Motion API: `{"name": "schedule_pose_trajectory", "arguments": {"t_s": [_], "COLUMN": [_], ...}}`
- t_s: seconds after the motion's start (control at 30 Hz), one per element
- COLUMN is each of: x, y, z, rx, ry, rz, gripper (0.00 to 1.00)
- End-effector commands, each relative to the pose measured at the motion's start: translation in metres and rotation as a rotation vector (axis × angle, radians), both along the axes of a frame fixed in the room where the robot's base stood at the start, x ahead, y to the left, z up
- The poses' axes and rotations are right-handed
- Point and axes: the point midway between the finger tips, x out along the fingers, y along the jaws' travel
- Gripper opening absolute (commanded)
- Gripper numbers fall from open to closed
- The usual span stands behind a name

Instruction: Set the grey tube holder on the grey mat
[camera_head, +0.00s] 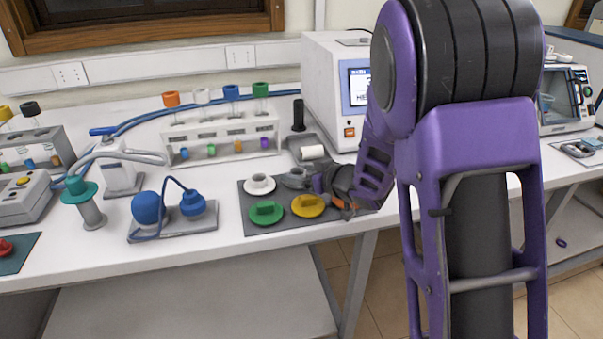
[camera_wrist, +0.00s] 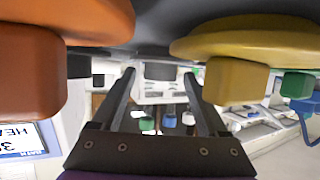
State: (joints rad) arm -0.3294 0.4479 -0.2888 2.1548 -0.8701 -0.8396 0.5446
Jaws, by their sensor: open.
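The grey tube holder (camera_head: 296,178) lies at the back of the dark grey mat (camera_head: 258,226), beside the white holder and partly hidden by my gripper. In the wrist view, which is upside down, its grey knob (camera_wrist: 160,71) shows between my fingertips, with a gap on each side. My gripper (camera_head: 318,183) is low over the right part of the mat, and it shows in the wrist view (camera_wrist: 158,76). It is open and holds nothing.
White (camera_head: 259,184), green (camera_head: 266,212) and yellow (camera_head: 307,206) holders lie on the mat. An orange holder (camera_wrist: 35,70) is close beside my gripper. A tube rack (camera_head: 222,137) and a white machine (camera_head: 330,85) stand behind. A blue-topped device (camera_head: 172,218) is left.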

Motion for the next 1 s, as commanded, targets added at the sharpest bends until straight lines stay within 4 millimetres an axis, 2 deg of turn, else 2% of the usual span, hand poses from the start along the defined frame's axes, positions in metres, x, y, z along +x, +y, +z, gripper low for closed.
{"name": "schedule_pose_trajectory", "arguments": {"t_s": [0.17,0.4,0.6,1.0], "x": [-0.019,-0.057,-0.079,-0.087], "y": [-0.017,-0.047,-0.064,-0.069], "z": [0.014,0.035,0.045,0.047], "rx": [0.002,0.002,0.001,0.001], "ry": [-0.002,-0.002,-0.002,-0.001], "rz": [-0.004,-0.003,-0.001,0.001], "gripper": [0.77,0.77,0.77,0.77]}}
